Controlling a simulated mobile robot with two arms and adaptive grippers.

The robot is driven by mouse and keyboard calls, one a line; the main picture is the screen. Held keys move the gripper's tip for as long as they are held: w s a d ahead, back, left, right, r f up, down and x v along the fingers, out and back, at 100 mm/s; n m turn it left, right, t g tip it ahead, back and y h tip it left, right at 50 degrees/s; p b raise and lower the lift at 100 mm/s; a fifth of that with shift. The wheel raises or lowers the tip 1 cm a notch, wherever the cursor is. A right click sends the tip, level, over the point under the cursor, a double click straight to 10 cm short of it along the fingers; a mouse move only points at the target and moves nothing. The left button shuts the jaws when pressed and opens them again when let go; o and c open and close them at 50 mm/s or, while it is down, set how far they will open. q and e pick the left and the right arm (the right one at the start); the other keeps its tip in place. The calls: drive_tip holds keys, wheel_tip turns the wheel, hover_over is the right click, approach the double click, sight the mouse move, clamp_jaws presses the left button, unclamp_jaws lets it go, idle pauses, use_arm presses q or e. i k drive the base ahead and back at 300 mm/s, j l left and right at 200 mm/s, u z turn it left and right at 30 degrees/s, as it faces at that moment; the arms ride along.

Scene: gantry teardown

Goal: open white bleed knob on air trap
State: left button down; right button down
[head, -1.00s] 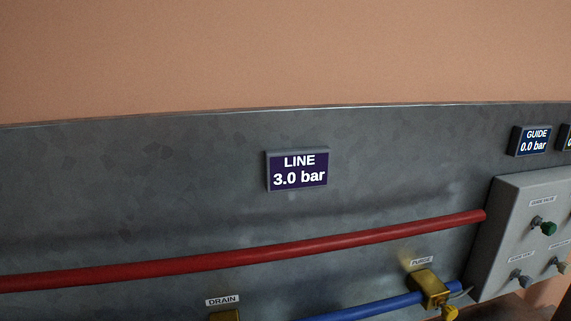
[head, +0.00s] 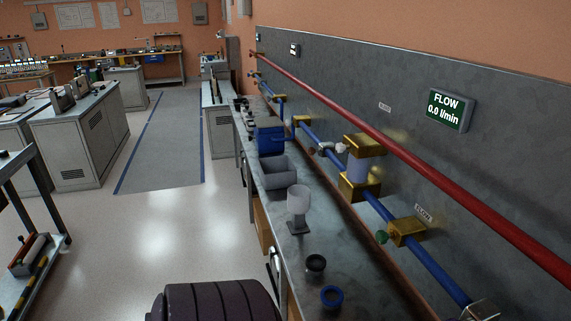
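The air trap (head: 359,170) appears to be the brass-capped unit with a pale translucent bowl on the blue pipe, right of centre. A small white knob (head: 341,148) shows just left of its brass top; I cannot tell whether it is open or shut. Neither of my grippers is in view.
A narrow bench runs along the wall with a grey bin (head: 278,176), a blue bin (head: 269,141), a clear cup on a stand (head: 299,202) and dark and blue rings (head: 332,297). A red pipe (head: 440,182) runs above the blue one. Floor to the left is open.

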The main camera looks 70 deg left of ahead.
sight(340, 148)
drive_tip(key=j+u, duration=0.7)
drive_tip(key=u, duration=0.2)
drive_tip(key=i+j+u, duration=0.1)
drive_tip(key=j+u, duration=0.35)
drive_tip(key=l, duration=0.1)
